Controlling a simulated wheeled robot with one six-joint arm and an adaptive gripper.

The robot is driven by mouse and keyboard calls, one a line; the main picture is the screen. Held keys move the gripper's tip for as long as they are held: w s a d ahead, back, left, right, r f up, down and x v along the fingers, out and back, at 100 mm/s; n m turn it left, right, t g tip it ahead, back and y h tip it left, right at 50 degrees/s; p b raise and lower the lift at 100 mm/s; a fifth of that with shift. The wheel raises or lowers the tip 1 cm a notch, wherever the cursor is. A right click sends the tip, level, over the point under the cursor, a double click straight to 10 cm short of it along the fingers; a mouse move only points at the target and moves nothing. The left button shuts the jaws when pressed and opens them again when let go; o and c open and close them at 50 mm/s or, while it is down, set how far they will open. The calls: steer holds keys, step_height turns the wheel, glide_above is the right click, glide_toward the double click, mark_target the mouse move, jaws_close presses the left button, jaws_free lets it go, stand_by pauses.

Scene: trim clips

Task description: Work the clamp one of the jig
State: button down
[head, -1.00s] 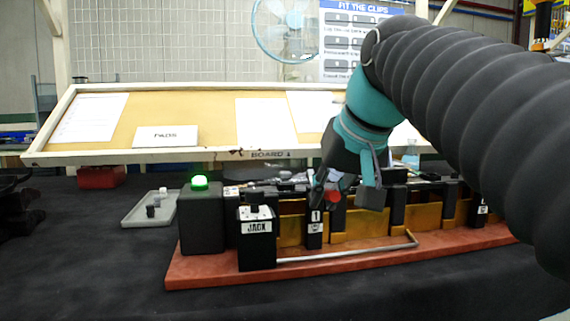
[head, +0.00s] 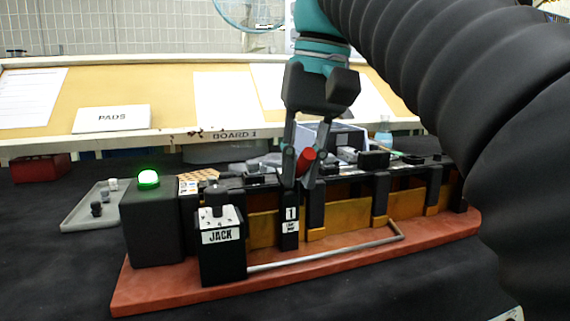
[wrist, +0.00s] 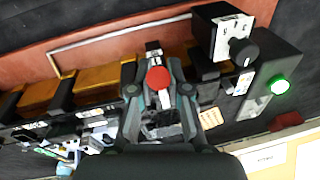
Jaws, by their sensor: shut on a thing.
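Clamp one is a black post (head: 290,230) with a white "1" label, at the front of the jig (head: 180,291). Its red handle end (head: 306,160) sticks up above the label. My gripper (head: 302,178) points down over this clamp and is shut on the handle, one finger on each side. In the wrist view the round red end (wrist: 158,78) lies between my two fingers (wrist: 158,98). The fingers hide part of the handle's shaft.
The JACK box (head: 221,261) stands just left of the clamp, next to a dark box with a lit green lamp (head: 148,179). A metal bar (head: 325,255) runs low along the front. A grey tray (head: 75,215) lies left. A tilted board (head: 170,100) rises behind.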

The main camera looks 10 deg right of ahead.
steer(key=shift+f, duration=0.2)
steer(key=c, duration=1.3)
jaws_free()
steer(key=shift+o, duration=0.9)
steer(key=shift+r, duration=0.1)
steer(key=shift+d, duration=0.1)
